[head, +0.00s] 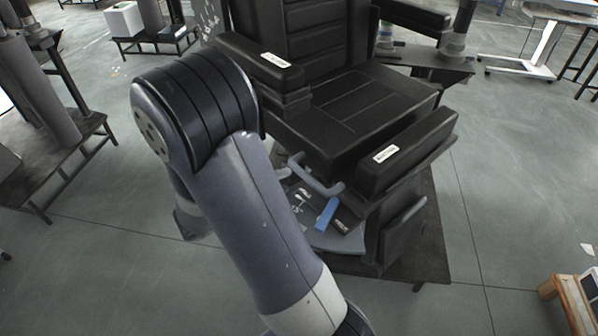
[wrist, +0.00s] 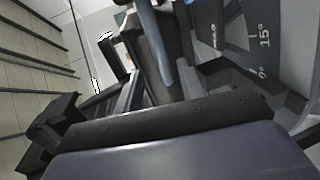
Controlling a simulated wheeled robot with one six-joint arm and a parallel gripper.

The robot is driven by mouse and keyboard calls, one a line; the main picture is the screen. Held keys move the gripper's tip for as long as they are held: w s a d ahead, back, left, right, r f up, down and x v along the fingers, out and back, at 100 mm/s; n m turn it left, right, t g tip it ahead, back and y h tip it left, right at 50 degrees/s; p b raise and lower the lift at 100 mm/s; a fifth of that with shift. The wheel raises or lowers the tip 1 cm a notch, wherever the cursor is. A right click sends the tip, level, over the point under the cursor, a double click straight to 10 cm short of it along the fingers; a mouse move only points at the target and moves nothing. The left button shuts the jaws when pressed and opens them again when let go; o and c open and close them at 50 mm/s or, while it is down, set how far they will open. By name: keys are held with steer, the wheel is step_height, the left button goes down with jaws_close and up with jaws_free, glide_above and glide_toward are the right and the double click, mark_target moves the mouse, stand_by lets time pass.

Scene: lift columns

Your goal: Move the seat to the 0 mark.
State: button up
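The seat (head: 358,108) is a black padded chair with a backrest and two labelled armrests, on a dark platform. A pale grey bar handle (head: 316,178) sticks out under its front; a grey bar also shows in the wrist view (wrist: 158,45). A blue lever (head: 327,214) is beside it, over a grey plate. The wrist view shows a grey scale plate (wrist: 245,45) with white 15° and 0° marks. I cannot tell where the seat stands on it. My gripper (wrist: 185,105) appears open and empty, its black fingers spread near the picture's sides; in the head view my arm hides it.
The dark platform (head: 425,250) extends around the chair base. The grey floor between is clear. The right armrest (head: 408,152) overhangs the front side.

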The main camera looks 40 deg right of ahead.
mark_target(300, 175)
steer(key=x, duration=0.7)
steer(key=shift+d+p, duration=0.2)
steer(key=shift+p, duration=0.15)
jaws_close()
